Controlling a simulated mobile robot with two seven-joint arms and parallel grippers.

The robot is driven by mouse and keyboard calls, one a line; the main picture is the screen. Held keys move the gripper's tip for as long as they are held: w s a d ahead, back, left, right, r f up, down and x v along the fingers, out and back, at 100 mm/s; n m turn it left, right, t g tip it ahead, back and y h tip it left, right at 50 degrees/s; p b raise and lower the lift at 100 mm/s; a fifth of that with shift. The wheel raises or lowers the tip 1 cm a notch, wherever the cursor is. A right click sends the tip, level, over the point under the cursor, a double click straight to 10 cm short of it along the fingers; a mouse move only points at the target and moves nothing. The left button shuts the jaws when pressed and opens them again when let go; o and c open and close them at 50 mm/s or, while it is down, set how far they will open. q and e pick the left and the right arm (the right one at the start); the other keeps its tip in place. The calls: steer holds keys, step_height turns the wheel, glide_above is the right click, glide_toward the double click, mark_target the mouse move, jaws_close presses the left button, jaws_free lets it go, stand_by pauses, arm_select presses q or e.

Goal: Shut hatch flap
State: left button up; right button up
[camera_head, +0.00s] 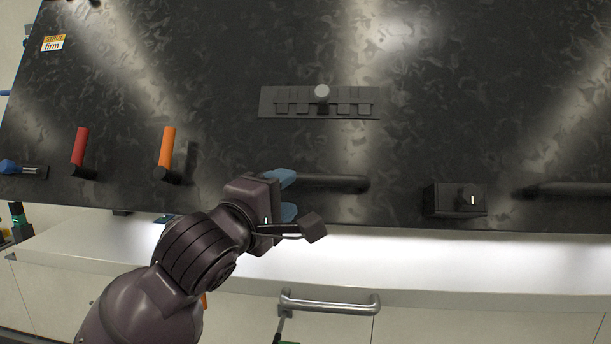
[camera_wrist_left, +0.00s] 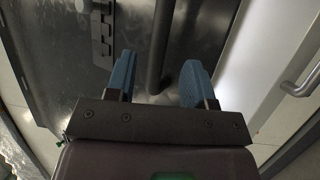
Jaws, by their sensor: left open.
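A large dark mottled panel (camera_head: 270,50), which looks like the hatch flap, fills most of the head view. A black bar handle (camera_head: 335,184) is fixed near its lower edge. My left gripper (camera_head: 289,195) is open at the left end of this handle, its blue fingers pointing right. In the left wrist view the handle (camera_wrist_left: 160,45) runs up from the gap between the two open fingers (camera_wrist_left: 157,80). I cannot tell whether a finger touches it. My right gripper is in neither view.
A red lever (camera_head: 80,147) and an orange lever (camera_head: 167,147) stick out left of my gripper. A black knob box (camera_head: 455,200) and another bar handle (camera_head: 570,189) are to the right. A white ledge (camera_head: 420,265) and a metal drawer handle (camera_head: 330,304) lie below.

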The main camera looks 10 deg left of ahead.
mark_target(301, 182)
arm_select(q)
steer(key=p+x, duration=0.1)
steer(key=x, duration=0.6)
steer(key=shift+w, duration=0.1)
jaws_close()
